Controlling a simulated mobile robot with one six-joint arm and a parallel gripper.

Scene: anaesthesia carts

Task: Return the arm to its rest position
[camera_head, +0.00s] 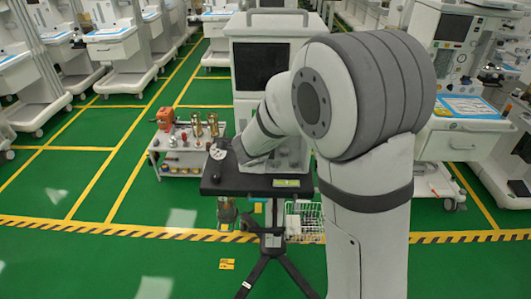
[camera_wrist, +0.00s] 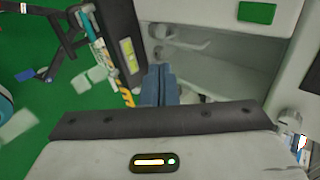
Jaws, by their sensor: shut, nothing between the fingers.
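My gripper (camera_wrist: 158,84) shows in the wrist view with its two blue-grey fingers together and nothing between them. In the camera_head view my arm is bent, with its big joint at upper right and its forearm reaching left and down towards the black tabletop (camera_head: 262,184). The fingertips cannot be made out there. In the wrist view the fingers point at the pale front of a grey machine, close to a dark edge with a yellow-green label (camera_wrist: 128,56). I cannot tell whether they touch anything.
A grey cart with a dark screen (camera_head: 262,66) stands behind the tabletop. A low side table (camera_head: 184,169) at left holds an orange item (camera_head: 165,119) and brass-coloured pieces. A wire basket (camera_head: 305,221) hangs below the tabletop. Green floor is clear at front left.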

